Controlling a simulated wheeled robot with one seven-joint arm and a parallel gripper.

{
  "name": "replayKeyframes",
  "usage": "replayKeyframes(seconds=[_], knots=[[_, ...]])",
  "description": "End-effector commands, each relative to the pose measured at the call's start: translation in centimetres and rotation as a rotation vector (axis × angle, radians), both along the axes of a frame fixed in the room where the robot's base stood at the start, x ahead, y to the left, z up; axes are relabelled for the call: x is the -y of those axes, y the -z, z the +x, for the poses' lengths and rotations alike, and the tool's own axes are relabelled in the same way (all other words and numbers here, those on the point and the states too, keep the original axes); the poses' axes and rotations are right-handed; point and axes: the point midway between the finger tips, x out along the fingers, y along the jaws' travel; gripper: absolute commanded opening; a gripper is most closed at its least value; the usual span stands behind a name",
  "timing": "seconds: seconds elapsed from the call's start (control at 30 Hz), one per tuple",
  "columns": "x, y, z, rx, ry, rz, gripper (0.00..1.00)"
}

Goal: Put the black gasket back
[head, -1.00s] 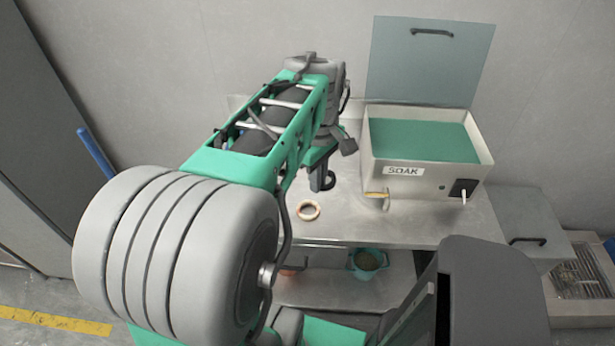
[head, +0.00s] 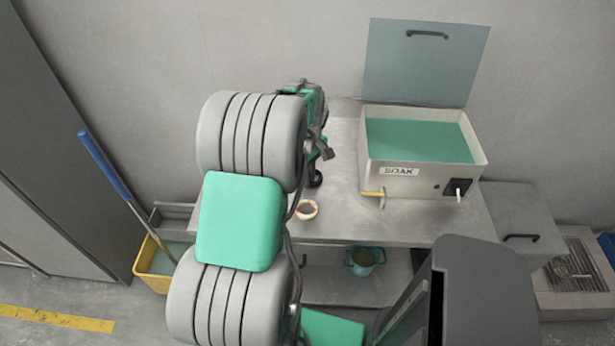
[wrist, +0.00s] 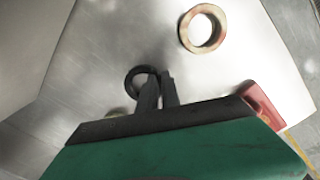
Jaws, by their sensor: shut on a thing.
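The black gasket (wrist: 136,76) is a small dark ring held at the fingertips of my gripper (wrist: 156,88) in the wrist view. My fingers are shut on one side of it, and they cover part of the ring. In the head view my gripper (head: 316,170) hangs over the metal table (head: 340,218), left of the box marked SOAK (head: 405,185). The gasket (head: 316,181) shows there as a small dark ring. I cannot tell its height above the table.
A pale orange-and-cream ring (head: 306,210) lies near the table's front edge; it also shows in the wrist view (wrist: 187,32). The SOAK box has its lid (head: 425,65) raised and a yellowish spout (head: 373,194). A teal pot (head: 364,260) stands on the lower shelf.

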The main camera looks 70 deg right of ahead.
Motion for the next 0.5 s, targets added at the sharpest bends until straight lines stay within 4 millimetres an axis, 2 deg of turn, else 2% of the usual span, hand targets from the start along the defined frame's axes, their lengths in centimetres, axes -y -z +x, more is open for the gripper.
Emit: replayKeyframes(seconds=[0.1,0.13,0.37,0.5], knots=[[-0.01,0.42,-0.01,0.0,0.0,0.0,0.0],[-0.01,0.34,-0.01,0.0,0.0,0.0,0.09],[-0.03,0.28,-0.01,0.0,0.0,0.0,0.28],[-0.02,0.27,-0.02,0.0,0.0,0.0,0.29]])
